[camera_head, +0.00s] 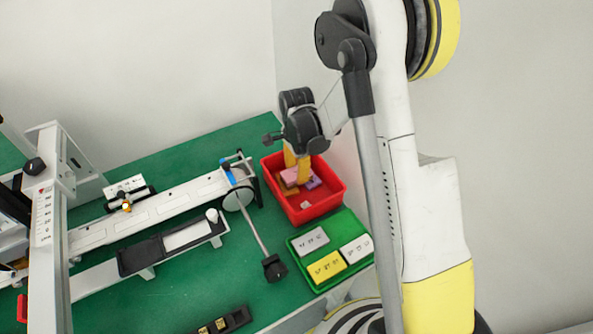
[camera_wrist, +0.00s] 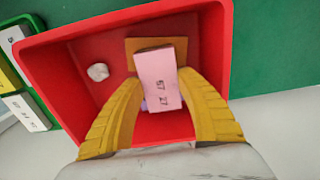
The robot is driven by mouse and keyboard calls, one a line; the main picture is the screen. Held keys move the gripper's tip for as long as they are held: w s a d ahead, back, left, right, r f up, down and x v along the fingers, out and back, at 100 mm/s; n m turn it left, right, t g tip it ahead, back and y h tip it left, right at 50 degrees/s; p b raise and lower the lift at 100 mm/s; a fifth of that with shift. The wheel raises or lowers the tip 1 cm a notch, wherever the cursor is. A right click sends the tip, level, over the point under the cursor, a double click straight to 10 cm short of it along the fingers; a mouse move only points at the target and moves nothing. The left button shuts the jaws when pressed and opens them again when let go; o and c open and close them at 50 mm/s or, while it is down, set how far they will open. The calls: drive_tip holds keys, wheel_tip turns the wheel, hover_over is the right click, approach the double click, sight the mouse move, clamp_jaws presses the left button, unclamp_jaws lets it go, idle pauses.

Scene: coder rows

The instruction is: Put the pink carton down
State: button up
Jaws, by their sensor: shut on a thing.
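The pink carton (camera_wrist: 158,82) with dark printed marks shows in the wrist view between the yellow fingers of my gripper (camera_wrist: 157,105). My gripper is shut on it. In the head view the pink carton (camera_head: 291,174) and my gripper (camera_head: 297,172) are at the red bin (camera_head: 326,202), partly hidden by the fingers. The red bin also fills much of the wrist view (camera_wrist: 75,75). The carton is over the bin's inside; I cannot tell whether it touches what lies below.
An orange-brown piece (camera_wrist: 132,47), a purple piece (camera_wrist: 144,106) and a whitish lump (camera_wrist: 98,71) lie in the bin. A green tray (camera_head: 317,285) with grey, yellow and white cartons stands in front of it. A conveyor-like machine (camera_head: 150,215) stands left on the green table (camera_head: 200,300).

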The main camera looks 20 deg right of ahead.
drive_tip(key=shift+f, duration=0.2)
drive_tip(key=o, duration=0.8)
drive_tip(key=shift+r, duration=0.1)
drive_tip(key=shift+r, duration=0.1)
wheel_tip(320, 180, up, 12)
drive_tip(key=p, duration=0.5)
wheel_tip(320, 180, up, 8)
drive_tip(key=n+t, duration=0.1)
drive_tip(key=n, duration=0.2)
hover_over(296, 172)
drive_tip(key=s, duration=0.3)
drive_tip(key=s+r+n+t, duration=0.2)
drive_tip(key=s+r+n, duration=0.1)
drive_tip(key=s+n, duration=0.1)
drive_tip(key=s+r+n+t, duration=0.2)
drive_tip(key=s+r+n, duration=0.1)
drive_tip(key=s, duration=0.4)
drive_tip(key=s+r+n+t, duration=0.2)
drive_tip(key=s+r+n, duration=0.1)
drive_tip(key=s+n, duration=0.2)
drive_tip(key=shift+s+d+r+n, duration=0.1)
drive_tip(key=shift+s+r+n, duration=0.25)
drive_tip(key=shift+s+n, duration=0.1)
